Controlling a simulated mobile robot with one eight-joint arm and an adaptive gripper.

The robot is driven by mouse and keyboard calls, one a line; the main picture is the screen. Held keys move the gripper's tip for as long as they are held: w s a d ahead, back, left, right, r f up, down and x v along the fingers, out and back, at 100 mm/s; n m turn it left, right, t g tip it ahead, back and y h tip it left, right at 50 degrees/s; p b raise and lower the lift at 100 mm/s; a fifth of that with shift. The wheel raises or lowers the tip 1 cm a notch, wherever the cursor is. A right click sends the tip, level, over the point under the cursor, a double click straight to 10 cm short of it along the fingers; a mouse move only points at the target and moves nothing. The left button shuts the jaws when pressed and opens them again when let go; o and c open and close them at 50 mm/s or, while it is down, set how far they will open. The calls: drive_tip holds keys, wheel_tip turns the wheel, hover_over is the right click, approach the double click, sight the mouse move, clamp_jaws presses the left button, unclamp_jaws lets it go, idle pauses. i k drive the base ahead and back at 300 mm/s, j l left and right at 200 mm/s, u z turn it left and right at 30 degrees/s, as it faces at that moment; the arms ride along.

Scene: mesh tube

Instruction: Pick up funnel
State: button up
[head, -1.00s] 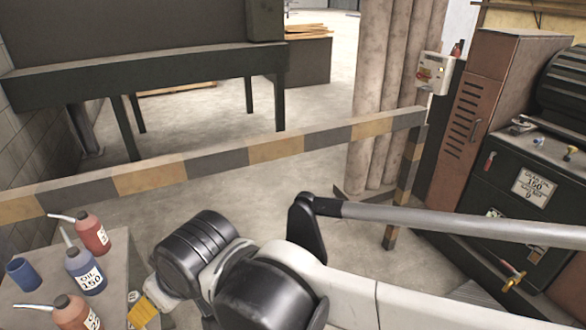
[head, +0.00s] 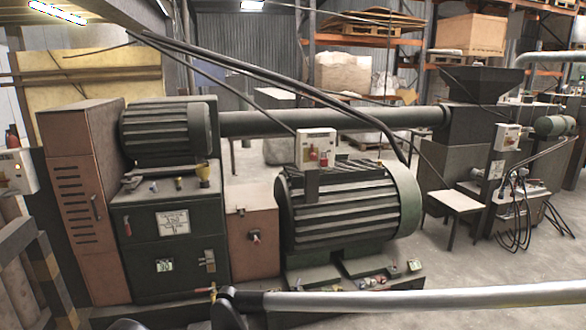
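A small yellow object (head: 203,174) stands upright on top of the dark green machine box (head: 170,235), near its right end. It may be the funnel, but it is too small to tell for sure. No other clear small funnel shows. My gripper is not in view. Only dark and grey parts of my own body show along the bottom edge.
A large ribbed motor (head: 345,212) stands right of the green box, beside a low brown box (head: 251,230). A brown cabinet (head: 82,200) stands left. A striped barrier (head: 50,280) is at lower left. Open floor (head: 440,270) lies to the right.

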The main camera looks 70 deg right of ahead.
sight(203, 171)
drive_tip(key=z, duration=1.7)
drive_tip(key=i+l+u, duration=0.25)
drive_tip(key=i+l, duration=0.7)
drive_tip(key=i, duration=0.3)
drive_tip(key=i+l+u, duration=0.3)
drive_tip(key=i+l, duration=0.9)
